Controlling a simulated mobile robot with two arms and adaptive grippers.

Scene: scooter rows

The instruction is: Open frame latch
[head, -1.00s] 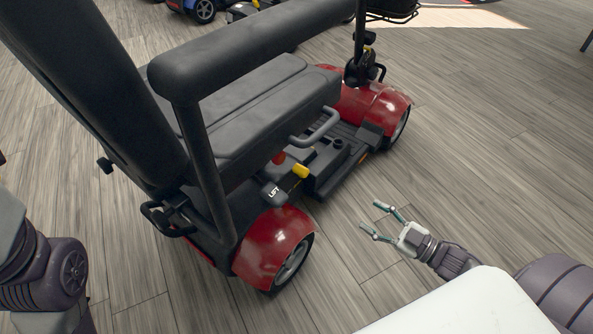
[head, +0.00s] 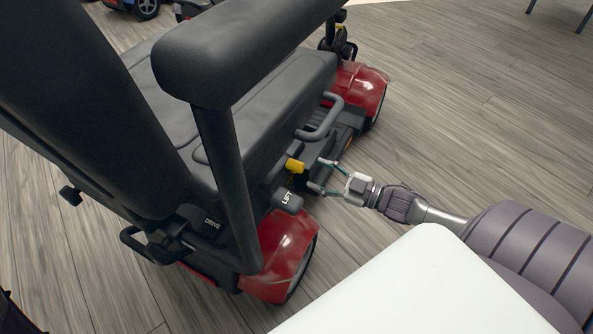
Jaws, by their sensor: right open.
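A red and black mobility scooter (head: 275,252) stands in front of me, its padded seat (head: 268,105) and armrest nearest. A yellow knob (head: 295,166) sticks out low on its side, below the seat. A grey lever marked LIFT (head: 287,201) sits just below the knob, above the red rear fender. I cannot tell which of these is the frame latch. My right gripper (head: 317,175) is open and empty, its fingers pointing left at the yellow knob, with a small gap visible in the picture. My left gripper is out of view.
A black looped handle (head: 322,120) juts from the seat's side, just above my right gripper. A label DRIVE (head: 212,222) shows lower at the rear. Other scooters (head: 145,6) stand at the top left.

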